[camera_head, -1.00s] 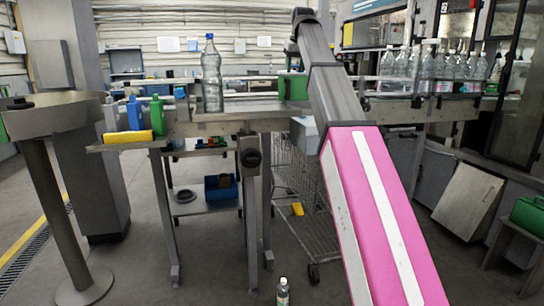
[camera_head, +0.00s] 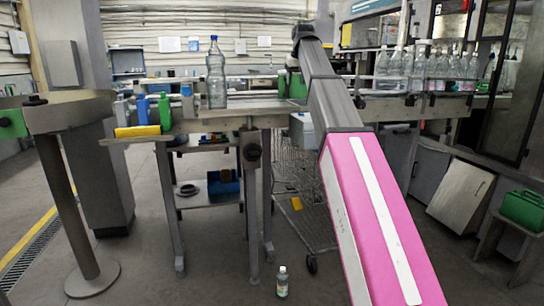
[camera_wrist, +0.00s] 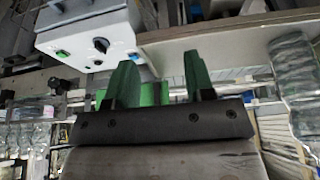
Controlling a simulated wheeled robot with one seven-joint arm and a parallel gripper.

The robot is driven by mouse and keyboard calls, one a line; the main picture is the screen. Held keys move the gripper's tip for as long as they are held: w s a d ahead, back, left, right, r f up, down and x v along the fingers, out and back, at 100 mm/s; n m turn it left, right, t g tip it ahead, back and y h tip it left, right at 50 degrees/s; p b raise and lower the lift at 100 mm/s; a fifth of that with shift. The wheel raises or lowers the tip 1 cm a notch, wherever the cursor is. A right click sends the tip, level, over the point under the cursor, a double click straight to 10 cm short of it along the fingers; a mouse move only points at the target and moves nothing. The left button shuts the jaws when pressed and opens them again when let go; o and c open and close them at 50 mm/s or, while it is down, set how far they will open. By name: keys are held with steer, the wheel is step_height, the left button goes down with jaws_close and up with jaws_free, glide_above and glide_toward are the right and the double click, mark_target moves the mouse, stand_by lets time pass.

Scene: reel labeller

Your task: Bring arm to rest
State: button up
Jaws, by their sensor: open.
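My arm rises from the bottom right of the head view as a pink and white link (camera_head: 375,220), then a grey link reaching up and away over the workbench. Its far end bends down behind that link, so the head view does not clearly show my gripper. In the wrist view my gripper (camera_wrist: 160,82) has two green fingers standing well apart on a dark mount. Nothing is held between them. A green thing (camera_wrist: 153,95) shows behind the fingers.
A clear bottle (camera_head: 216,75) with a blue cap stands on the workbench (camera_head: 225,112). Several bottles (camera_head: 430,68) line the back right. A wire cart (camera_head: 308,205) stands under my arm. A small bottle (camera_head: 282,283) stands on the floor. A white control box (camera_wrist: 93,40) is near the gripper.

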steer(key=s+d+f+g, duration=0.1)
steer(key=s+d+f, duration=0.1)
steer(key=f, duration=1)
steer(key=s+d+f+m, duration=0.1)
steer(key=s+f, duration=0.1)
steer(key=f, duration=1)
steer(key=s+d+f+g, duration=0.1)
steer(key=s+d+f, duration=0.1)
steer(key=f, duration=1)
steer(key=s+d+f+m+g, duration=0.1)
steer(key=s+d+f, duration=0.1)
steer(key=s+f, duration=1)
steer(key=s+d+f+g+h, duration=0.1)
steer(key=s+d+f, duration=0.1)
steer(key=s+f, duration=1)
step_height(320, 180, down, 6)
steer(key=shift+s+d+r+m, duration=0.1)
steer(key=shift+s+d+m, duration=0.1)
steer(key=shift+m, duration=0.2)
